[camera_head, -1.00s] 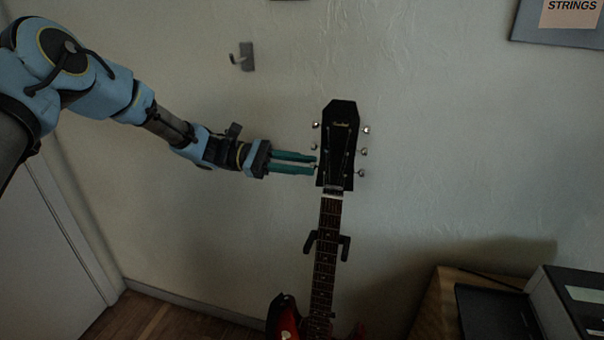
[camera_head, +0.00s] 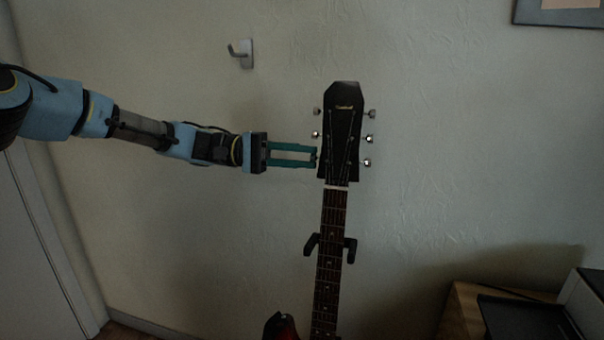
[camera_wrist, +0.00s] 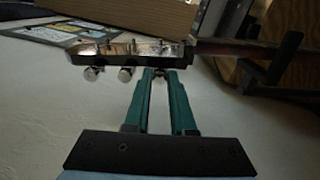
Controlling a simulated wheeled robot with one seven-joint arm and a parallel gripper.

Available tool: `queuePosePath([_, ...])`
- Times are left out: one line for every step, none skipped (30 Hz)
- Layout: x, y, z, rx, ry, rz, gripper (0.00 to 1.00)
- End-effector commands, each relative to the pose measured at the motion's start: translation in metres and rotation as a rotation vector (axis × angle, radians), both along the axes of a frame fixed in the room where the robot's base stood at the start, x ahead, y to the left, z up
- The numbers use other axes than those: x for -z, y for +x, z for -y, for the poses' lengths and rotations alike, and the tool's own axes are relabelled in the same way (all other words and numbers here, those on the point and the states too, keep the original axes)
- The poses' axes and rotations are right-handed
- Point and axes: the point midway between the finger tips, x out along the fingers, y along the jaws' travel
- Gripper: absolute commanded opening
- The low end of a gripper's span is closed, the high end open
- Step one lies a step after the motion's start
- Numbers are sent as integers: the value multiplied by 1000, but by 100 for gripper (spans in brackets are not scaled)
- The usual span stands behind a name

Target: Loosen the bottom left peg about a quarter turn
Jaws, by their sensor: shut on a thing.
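The guitar's black headstock (camera_head: 341,120) stands upright against the wall, with metal pegs along both sides. Two left pegs, the top one (camera_head: 317,112) and the middle one (camera_head: 315,134), are free of my gripper. My gripper (camera_head: 314,157) reaches in level from the left, its teal fingers shut on the bottom left peg, which they mostly hide. In the wrist view the fingertips (camera_wrist: 159,75) close around that peg at the headstock's edge (camera_wrist: 150,58). The two other pegs on that side show to the left of the fingers. The peg's exact angle cannot be told.
The guitar neck (camera_head: 331,230) passes through a black wall hanger (camera_head: 350,248). An empty wall hook (camera_head: 246,54) is at upper left. A wooden cabinet (camera_head: 462,312) with a black item on it stands at lower right. The wall around the headstock is clear.

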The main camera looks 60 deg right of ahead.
Motion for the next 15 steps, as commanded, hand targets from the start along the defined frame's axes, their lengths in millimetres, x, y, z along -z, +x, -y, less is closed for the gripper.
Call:
queuePosePath([6,1,0,-1,-42,13,0])
queuePosePath([6,1,0,0,-67,21,0])
queuePosePath([6,1,0,-1,-98,32,0])
queuePosePath([5,1,0,-1,-121,39,0])
queuePosePath([6,1,0,-2,-143,47,0])
queuePosePath([5,1,0,-1,-171,57,0])
queuePosePath([5,1,0,-1,-192,64,0])
queuePosePath([5,1,0,-1,-210,70,0])
queuePosePath([5,1,0,-1,-234,78,0])
queuePosePath([5,0,0,0,-252,83,0])
queuePosePath([4,0,0,0,-267,88,0])
queuePosePath([4,1,0,-1,-287,95,0])
queuePosePath([4,1,0,-1,-300,100,0])
queuePosePath([4,1,0,0,-312,104,0])
queuePosePath([3,1,0,0,-328,109,0])
